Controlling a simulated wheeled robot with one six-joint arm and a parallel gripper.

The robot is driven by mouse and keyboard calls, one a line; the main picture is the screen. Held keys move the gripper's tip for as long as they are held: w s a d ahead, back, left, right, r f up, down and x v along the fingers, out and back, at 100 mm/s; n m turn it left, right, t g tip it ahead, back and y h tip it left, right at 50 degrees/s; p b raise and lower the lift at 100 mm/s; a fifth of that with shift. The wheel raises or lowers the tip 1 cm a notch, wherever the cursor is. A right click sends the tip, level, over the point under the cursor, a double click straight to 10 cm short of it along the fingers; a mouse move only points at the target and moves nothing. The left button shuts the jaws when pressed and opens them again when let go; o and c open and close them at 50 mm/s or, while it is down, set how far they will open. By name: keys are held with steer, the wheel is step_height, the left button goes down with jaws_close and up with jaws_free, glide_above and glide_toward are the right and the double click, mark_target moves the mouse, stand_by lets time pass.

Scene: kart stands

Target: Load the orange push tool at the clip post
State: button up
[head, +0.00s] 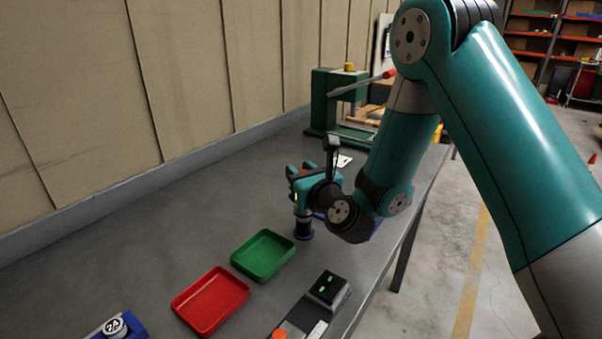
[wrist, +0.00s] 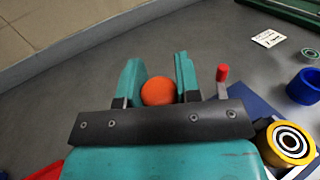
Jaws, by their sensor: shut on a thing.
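My gripper (head: 297,172) is shut on the orange push tool. In the wrist view its rounded orange end (wrist: 158,91) shows between the two teal fingers; the rest of the tool is hidden. My gripper is held above the grey bench. A short post with a red cap (wrist: 222,73) stands just right of the fingers by a dark blue plate (wrist: 247,102). I cannot tell for sure that this is the clip post. In the head view the tool is hidden by my gripper, and a dark cylinder with a blue base (head: 304,229) shows below it.
A green tray (head: 291,245) and a red tray (head: 244,290) lie nearer. A dark box with green lights (head: 329,287) stands near the bench edge. A green press (head: 319,105) stands far back. A blue cup (wrist: 303,88) and a yellow ringed part (wrist: 312,152) lie right.

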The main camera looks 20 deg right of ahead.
step_height(320, 180, up, 5)
steer(key=p, duration=0.4)
steer(key=shift+r, duration=0.15)
stand_by(0.4)
